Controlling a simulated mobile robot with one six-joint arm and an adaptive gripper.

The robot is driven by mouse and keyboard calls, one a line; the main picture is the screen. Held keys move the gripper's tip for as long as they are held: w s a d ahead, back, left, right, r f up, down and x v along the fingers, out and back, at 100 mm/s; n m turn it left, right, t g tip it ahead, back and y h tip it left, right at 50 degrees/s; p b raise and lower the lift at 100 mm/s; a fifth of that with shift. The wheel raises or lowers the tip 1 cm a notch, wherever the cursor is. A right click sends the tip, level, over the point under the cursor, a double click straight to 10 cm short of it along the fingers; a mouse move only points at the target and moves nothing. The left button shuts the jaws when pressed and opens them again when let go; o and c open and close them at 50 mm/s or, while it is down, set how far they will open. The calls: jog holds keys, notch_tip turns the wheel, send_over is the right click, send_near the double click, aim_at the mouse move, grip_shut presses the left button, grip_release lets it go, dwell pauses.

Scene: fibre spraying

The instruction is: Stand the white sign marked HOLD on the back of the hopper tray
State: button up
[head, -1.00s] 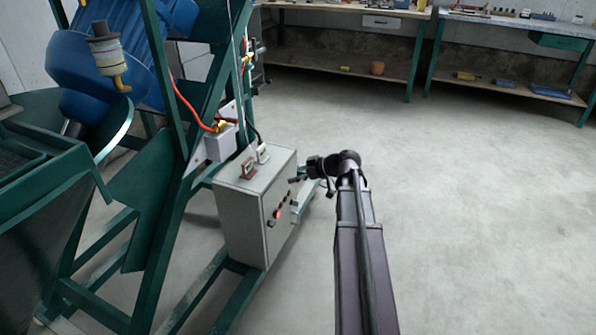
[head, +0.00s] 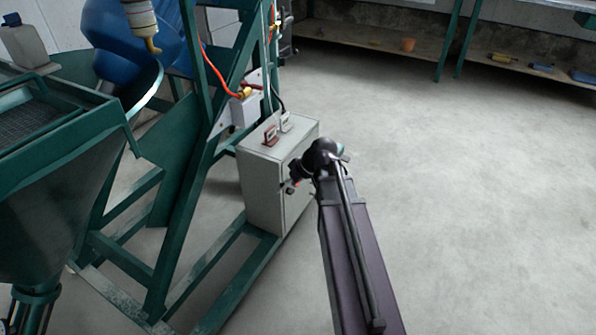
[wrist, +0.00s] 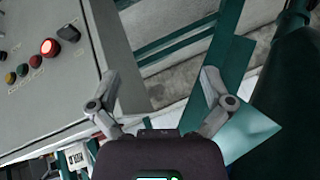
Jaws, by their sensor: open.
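Two small signs stand on top of the grey control box (head: 262,185) in the head view: a white one (head: 286,122) behind and a red-brown one (head: 270,136) in front. Their lettering is too small to read there. The hopper tray (head: 62,150) is at the far left, green-rimmed with a dark mesh. My gripper (wrist: 160,82) is open and empty in the wrist view, its fingers spread beside the box's button face (wrist: 45,75). A small white piece with dark marks (wrist: 76,157) shows at lower left; I cannot tell which sign it is.
A green steel frame (head: 180,215) surrounds the box's left side and runs along the floor. A blue drum (head: 120,50) and an orange hose (head: 213,68) are above. A grey canister (head: 27,45) stands behind the tray. The floor (head: 460,190) at right is clear.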

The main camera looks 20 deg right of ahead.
jog(key=s+a+f+m+g+h, duration=0.3)
jog(key=s+a+h, duration=0.3)
jog(key=s+a, duration=0.3)
jog(key=shift+s+f+m+g, duration=0.2)
jog(key=shift+s+m+g, duration=0.2)
jog(key=shift+s+m, duration=0.25)
jog(key=shift+w, duration=0.1)
